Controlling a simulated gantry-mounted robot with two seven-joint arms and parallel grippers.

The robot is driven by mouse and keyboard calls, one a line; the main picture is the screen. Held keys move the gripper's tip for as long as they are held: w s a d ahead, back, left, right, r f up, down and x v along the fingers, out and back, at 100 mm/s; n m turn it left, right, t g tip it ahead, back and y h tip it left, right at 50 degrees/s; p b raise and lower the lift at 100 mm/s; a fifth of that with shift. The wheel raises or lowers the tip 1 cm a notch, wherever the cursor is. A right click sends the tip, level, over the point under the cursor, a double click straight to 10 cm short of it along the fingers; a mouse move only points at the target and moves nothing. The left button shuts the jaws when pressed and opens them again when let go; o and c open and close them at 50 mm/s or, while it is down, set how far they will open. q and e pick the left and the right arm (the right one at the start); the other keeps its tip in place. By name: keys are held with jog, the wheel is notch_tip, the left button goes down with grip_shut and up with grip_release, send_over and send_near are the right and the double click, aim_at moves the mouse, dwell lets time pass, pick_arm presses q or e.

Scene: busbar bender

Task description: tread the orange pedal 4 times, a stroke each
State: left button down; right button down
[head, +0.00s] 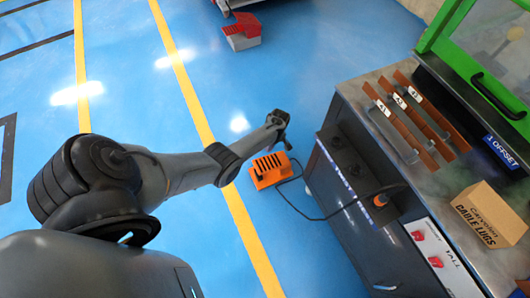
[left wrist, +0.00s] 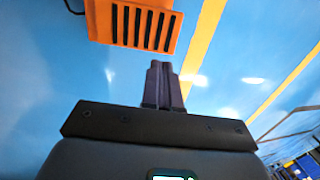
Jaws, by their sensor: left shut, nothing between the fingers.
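The orange pedal (head: 271,170) lies on the blue floor, left of the workbench, with a ribbed dark top and a cable running to the bench. My left gripper (head: 285,143) is near the pedal, just above it in the head view. In the left wrist view the pedal (left wrist: 138,22) shows at the top, its black slots facing the camera. The left fingers (left wrist: 162,68) are together and empty, pointing toward the pedal with blue floor visible between them and it. I cannot tell their exact height over the floor. My right gripper is not in view.
The workbench (head: 345,210) stands to the right, with copper bars (head: 408,118), a cable lugs box (head: 488,222) and a green-framed guard (head: 445,25) on top. A red pedal-like unit (head: 242,32) sits farther back. Open floor lies around the orange pedal.

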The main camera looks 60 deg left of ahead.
aim_at(262, 165)
pick_arm(q)
jog(key=b+x, duration=1)
jog(key=x, duration=0.4)
jog(key=shift+s+d+r, duration=0.1)
